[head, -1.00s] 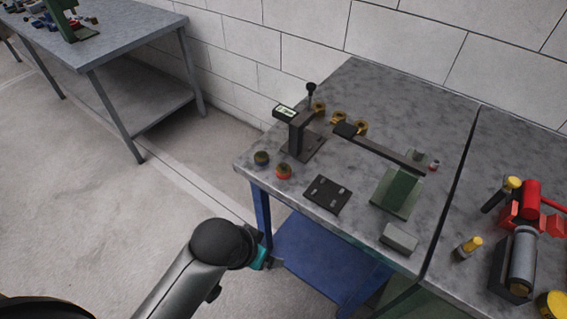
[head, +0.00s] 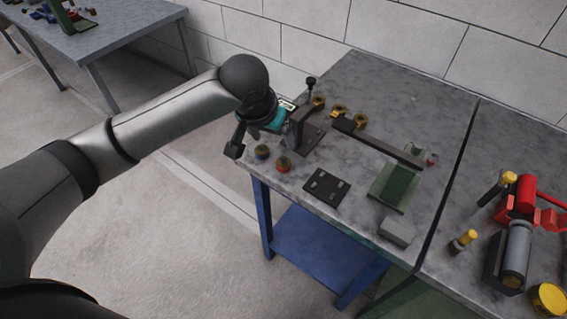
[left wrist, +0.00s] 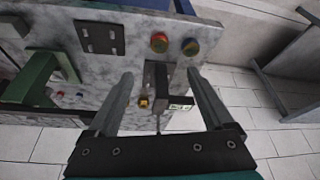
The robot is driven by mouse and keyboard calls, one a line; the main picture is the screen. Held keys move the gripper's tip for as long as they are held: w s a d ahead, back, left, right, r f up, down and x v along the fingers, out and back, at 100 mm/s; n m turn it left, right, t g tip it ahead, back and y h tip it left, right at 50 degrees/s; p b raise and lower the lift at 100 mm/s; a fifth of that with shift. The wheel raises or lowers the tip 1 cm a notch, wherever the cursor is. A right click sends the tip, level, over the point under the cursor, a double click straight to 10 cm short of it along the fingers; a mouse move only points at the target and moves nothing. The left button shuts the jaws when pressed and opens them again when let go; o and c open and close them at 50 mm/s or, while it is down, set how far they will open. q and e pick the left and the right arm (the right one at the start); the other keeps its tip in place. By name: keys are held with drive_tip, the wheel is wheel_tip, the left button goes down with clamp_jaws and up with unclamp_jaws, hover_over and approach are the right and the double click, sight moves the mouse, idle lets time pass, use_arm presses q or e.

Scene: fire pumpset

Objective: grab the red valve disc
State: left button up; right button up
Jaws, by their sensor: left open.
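A small round valve disc with a red side (head: 283,163) stands near the left edge of the marble-topped bench. It also shows in the left wrist view (left wrist: 159,43), near the top centre. A similar blue disc (head: 262,153) stands beside it, also seen in the left wrist view (left wrist: 190,47). My left gripper (head: 258,132) is over the bench's left corner, near the dark stand and behind the two discs in the head view. In the left wrist view its fingers (left wrist: 160,75) are wide apart with nothing held between them. My right gripper is out of view.
A dark upright stand (head: 308,133) with a display is close to my left gripper. A black plate with holes (head: 326,187), a green block (head: 394,186) and a grey block (head: 398,232) lie nearby.

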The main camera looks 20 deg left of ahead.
use_arm(q)
drive_tip(key=b, duration=0.2)
hover_over(283, 162)
drive_tip(key=s, duration=0.2)
drive_tip(key=f, duration=0.9)
drive_tip(key=shift+a, duration=0.25)
drive_tip(key=x, duration=0.1)
drive_tip(key=b+x, duration=0.1)
drive_tip(key=x, duration=0.2)
drive_tip(key=shift+s+d+f, duration=0.2)
drive_tip(key=shift+s+f, duration=0.05)
drive_tip(key=shift+s, duration=0.05)
drive_tip(key=shift+w+f+b, duration=0.25)
drive_tip(key=shift+f+b, duration=0.05)
drive_tip(key=shift+f, duration=0.15)
drive_tip(key=shift+c, duration=0.2)
clamp_jaws()
